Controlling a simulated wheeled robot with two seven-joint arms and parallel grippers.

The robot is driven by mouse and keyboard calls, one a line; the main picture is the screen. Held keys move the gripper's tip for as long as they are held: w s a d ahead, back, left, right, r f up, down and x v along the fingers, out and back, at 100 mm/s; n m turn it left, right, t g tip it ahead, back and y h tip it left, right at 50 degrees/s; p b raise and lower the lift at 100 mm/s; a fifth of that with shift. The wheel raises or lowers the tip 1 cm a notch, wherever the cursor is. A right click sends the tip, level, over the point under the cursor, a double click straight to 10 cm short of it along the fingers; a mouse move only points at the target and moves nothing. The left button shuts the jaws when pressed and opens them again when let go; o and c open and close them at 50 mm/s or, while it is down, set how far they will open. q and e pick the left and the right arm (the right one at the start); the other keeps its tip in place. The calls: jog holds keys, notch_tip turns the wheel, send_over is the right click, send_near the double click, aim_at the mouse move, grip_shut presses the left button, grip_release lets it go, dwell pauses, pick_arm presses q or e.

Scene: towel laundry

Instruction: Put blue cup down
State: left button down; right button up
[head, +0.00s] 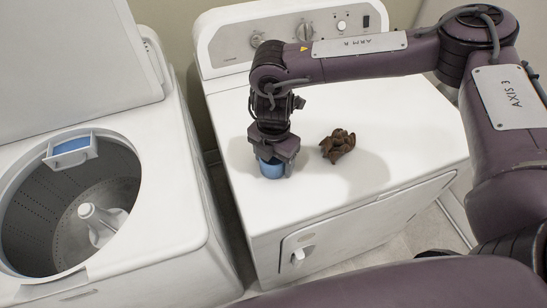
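The blue cup (271,168) is at the left front part of the white dryer's top (400,135), directly under my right gripper (274,158). The gripper points down at the cup and its fingers hide the cup's upper part. The cup looks upright and its base appears to be at the dryer's top, though I cannot tell for sure whether it touches. The fingers look closed around the cup's upper part. My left gripper is not in view.
A crumpled brown object (338,146) lies on the dryer right of the cup. At left is an open top-loading washer (185,225) with a drum, a white agitator (101,222) and a dispenser holding something blue (71,146). A gap separates the machines. The dryer's right side is clear.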

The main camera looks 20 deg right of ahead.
jog(key=shift+o, duration=1.1)
jog(key=shift+r, duration=0.55)
notch_tip(320, 180, up, 11)
jog(key=shift+r+b, duration=0.15)
jog(key=shift+b, duration=0.3)
